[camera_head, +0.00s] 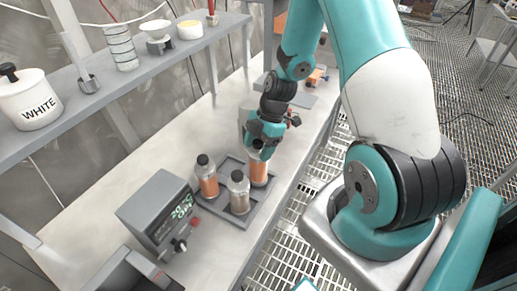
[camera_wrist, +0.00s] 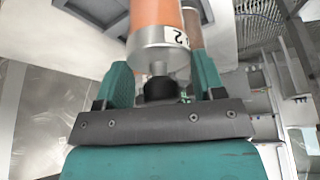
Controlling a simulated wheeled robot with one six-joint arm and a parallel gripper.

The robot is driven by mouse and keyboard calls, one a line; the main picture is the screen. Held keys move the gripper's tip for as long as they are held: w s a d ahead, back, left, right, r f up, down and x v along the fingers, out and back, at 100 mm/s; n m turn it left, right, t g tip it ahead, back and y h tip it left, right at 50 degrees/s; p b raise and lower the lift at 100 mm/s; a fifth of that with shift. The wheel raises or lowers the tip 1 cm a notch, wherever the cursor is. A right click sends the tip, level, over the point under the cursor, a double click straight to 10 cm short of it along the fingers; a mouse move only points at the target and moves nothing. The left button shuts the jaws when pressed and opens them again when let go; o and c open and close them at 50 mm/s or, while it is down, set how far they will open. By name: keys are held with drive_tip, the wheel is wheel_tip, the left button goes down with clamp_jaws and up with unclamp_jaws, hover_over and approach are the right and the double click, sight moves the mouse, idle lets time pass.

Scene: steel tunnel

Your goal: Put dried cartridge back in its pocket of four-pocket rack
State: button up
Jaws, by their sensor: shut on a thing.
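My gripper (camera_head: 262,146) is shut on the black-capped neck of an orange cartridge (camera_head: 259,174). In the wrist view the gripper (camera_wrist: 160,88) has teal fingers on both sides of the cap, and the cartridge (camera_wrist: 157,20) has a grey collar with a label reading 2. The cartridge is roughly upright over the right part of the dark four-pocket rack (camera_head: 257,212). I cannot tell whether its bottom is seated.
A grey device with a green display (camera_head: 163,213) stands left of the rack. A shelf (camera_head: 110,73) above the bench holds a WHITE jar (camera_head: 31,100) and small items. Bench space (camera_head: 115,180) left of the rack is clear. The bench's right edge drops to grating.

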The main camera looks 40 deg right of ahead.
drive_tip(key=shift+f, duration=0.9)
drive_tip(key=shift+f, duration=0.2)
drive_tip(key=o, duration=1.6)
drive_tip(key=shift+r, duration=0.1)
drive_tip(key=shift+r, duration=0.1)
